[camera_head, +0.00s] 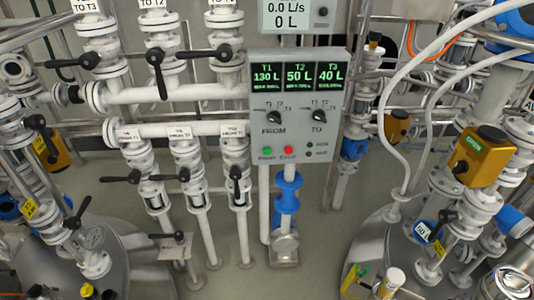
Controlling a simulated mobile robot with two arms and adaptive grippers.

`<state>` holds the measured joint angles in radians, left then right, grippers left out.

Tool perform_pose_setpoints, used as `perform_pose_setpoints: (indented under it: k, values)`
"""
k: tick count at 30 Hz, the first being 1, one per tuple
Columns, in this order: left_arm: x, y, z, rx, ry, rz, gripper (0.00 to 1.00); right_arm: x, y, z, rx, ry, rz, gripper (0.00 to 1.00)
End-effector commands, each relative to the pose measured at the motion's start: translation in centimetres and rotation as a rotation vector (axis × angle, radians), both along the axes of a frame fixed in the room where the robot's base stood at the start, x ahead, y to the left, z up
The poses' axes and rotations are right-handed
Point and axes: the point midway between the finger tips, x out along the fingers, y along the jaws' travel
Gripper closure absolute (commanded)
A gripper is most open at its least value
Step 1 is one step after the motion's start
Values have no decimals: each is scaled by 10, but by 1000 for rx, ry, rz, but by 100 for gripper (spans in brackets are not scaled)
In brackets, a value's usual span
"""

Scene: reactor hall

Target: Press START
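The grey control panel (337,130) stands upright in the middle of the view. The green button (267,151) is at its lower left, with a small label below it that is too blurred to read surely. A red button (288,151) sits just to its right. Above them are the FROM knob (274,118) and the TO knob (319,116). Three displays at the top read T1 130 L (266,76), T2 50 L (299,76) and T3 40 L (331,75). Neither of my grippers is in view, and nothing covers the panel front.
A flow display (288,16) above reads 0.0 L/s and 0 L. Valve pipes with black levers (160,64) fill the left. Tanks (403,262) stand at lower left and right, with yellow actuators (479,157) and a looping white hose (381,110) at right. Some floor (318,235) is clear.

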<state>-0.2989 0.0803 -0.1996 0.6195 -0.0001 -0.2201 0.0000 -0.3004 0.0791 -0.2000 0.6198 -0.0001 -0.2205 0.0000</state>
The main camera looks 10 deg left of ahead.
Motion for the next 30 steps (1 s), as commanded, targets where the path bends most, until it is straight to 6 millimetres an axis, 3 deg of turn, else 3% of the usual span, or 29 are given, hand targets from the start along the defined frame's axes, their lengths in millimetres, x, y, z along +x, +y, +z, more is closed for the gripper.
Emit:
perform_pose_setpoints:
  k: [10,30]
  values:
    - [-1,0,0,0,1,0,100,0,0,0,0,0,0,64]
    - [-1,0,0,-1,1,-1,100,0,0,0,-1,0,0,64]
